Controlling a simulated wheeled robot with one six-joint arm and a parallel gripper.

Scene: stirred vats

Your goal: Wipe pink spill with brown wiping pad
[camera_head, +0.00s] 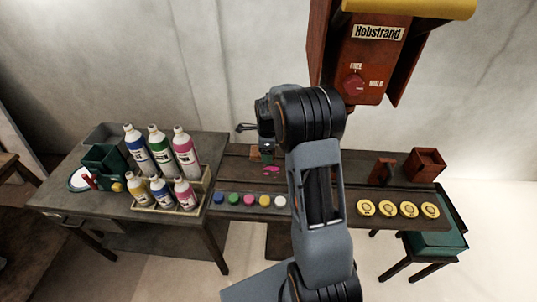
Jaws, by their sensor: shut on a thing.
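My gripper (266,146) points down above the dark table, at the end of my black and grey arm. It is shut on the brown wiping pad (256,153), of which only a small edge shows at the fingers. The pink spill (271,169) is a small bright patch on the table, just in front of the gripper and slightly to its right. The pad appears behind the spill. I cannot tell whether it touches the table. My arm hides part of the table to the right.
A row of coloured round pots (249,200) lines the table's front edge. Several bottles stand in a wooden rack (200,187) at left. Yellow discs (408,209) and a red box (427,163) are at right. A red machine marked Hobstrand (365,60) hangs above.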

